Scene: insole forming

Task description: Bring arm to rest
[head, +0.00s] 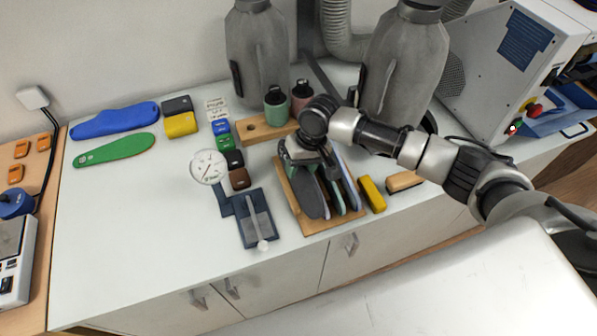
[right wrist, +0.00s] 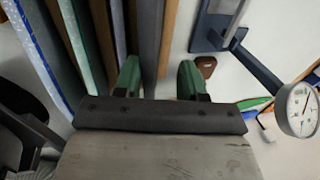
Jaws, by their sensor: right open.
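My right arm comes in from the right in the head view. My right gripper (head: 305,154) points down over the back of a wooden rack (head: 318,226) that holds several upright insoles (head: 348,188). In the right wrist view the gripper's two green fingers (right wrist: 159,80) are apart. A grey insole (right wrist: 150,40) stands in the space between the fingers, nearer the left one; I cannot tell whether it touches. The gripper body hides the rear of the rack in the head view. My left gripper is not in view.
A dial gauge (head: 208,167) and a dark blue fixture (head: 255,218) stand left of the rack. Bottles (head: 276,106) are behind it, near two grey machine columns (head: 258,50). A yellow block (head: 372,194) lies to its right.

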